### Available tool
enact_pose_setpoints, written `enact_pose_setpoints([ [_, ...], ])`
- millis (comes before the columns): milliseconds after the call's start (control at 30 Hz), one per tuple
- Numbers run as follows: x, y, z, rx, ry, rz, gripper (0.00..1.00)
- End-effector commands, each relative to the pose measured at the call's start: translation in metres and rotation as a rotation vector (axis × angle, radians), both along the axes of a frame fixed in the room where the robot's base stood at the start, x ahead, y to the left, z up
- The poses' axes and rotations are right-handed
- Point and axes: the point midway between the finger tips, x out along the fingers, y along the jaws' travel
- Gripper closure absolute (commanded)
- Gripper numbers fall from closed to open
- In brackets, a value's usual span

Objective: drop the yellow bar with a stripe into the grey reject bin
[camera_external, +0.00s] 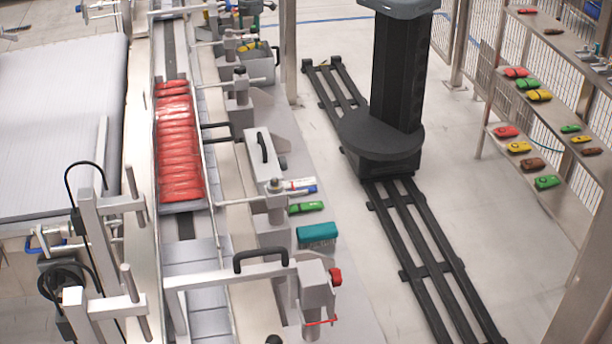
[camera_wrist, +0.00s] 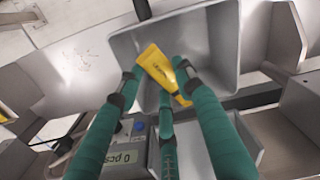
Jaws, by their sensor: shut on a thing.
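The yellow bar (camera_wrist: 158,66) with dark markings is between the fingertips of my gripper (camera_wrist: 162,82) in the wrist view. The teal fingers are closed around it, and it lies tilted across them. Behind the bar is the open grey bin (camera_wrist: 206,34), with the bar over its opening. The height of the bar above the bin floor is hard to tell. In the external view a grey bin (camera_external: 260,68) stands beside the conveyor at the upper middle, with a small yellow patch at its rim. My gripper is not clearly visible there.
A scale with a display (camera_wrist: 122,152) is near the bin. A conveyor (camera_external: 182,250) carries a row of red bars. A teal box (camera_external: 317,234) and a green bar (camera_external: 307,208) lie on the machine side. Shelves (camera_external: 520,135) with coloured bars stand at the right.

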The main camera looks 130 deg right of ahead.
Motion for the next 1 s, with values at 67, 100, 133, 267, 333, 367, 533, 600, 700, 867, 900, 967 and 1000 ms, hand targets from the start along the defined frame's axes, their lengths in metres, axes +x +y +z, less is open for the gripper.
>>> enact_pose_setpoints([
  [67,0.000,0.000,0.001,0.000,0.000,0.000,0.87],
  [100,0.000,0.000,0.001,0.000,0.000,0.000,0.63],
  [133,0.000,0.000,0.001,0.000,0.000,0.000,0.61],
  [267,0.000,0.000,0.001,0.000,0.000,0.000,0.54],
  [333,0.000,0.000,0.001,0.000,0.000,0.000,0.50],
  [367,0.000,0.000,0.001,0.000,0.000,0.000,0.48],
  [533,0.000,0.000,0.001,0.000,0.000,0.000,0.42],
  [600,0.000,0.000,0.001,0.000,0.000,0.000,0.42],
  [700,0.000,0.000,0.001,0.000,0.000,0.000,0.42],
  [867,0.001,0.000,0.011,0.000,-0.002,0.001,0.42],
  [900,0.001,0.000,0.017,-0.001,-0.003,0.001,0.42],
  [967,0.001,0.000,0.028,-0.001,-0.004,0.001,0.42],
  [1000,0.002,0.000,0.037,-0.001,-0.005,0.000,0.42],
])
